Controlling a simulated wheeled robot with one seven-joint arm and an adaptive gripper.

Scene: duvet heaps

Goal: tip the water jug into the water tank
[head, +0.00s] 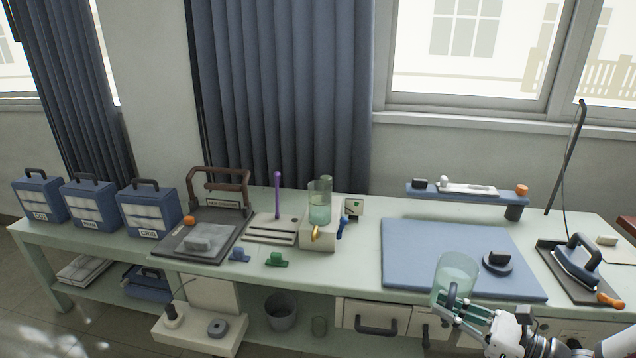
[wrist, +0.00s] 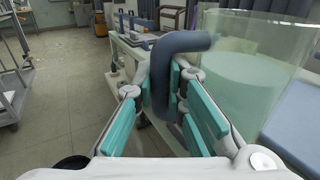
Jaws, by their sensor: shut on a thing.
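The water jug (head: 457,270) is a clear greenish cup with a blue-grey handle, at the front edge of the blue mat in the head view. In the wrist view the jug (wrist: 240,75) fills the right side, with pale water inside. My gripper (head: 457,304) is shut on its handle (wrist: 162,85), which stands between the teal fingers. The jug looks close to upright; I cannot tell whether its base touches the mat. The likely water tank (head: 319,207) is a clear vessel part-filled with greenish water, on a white block with a brass tap, left of the jug.
The blue mat (head: 415,247) also bears a dark round object with a knob (head: 497,261). An iron (head: 577,262) stands at the right. A raised blue shelf (head: 468,191) is behind the mat. Green (head: 276,259) and blue clips lie before the tank. Blue boxes (head: 92,205) stand far left.

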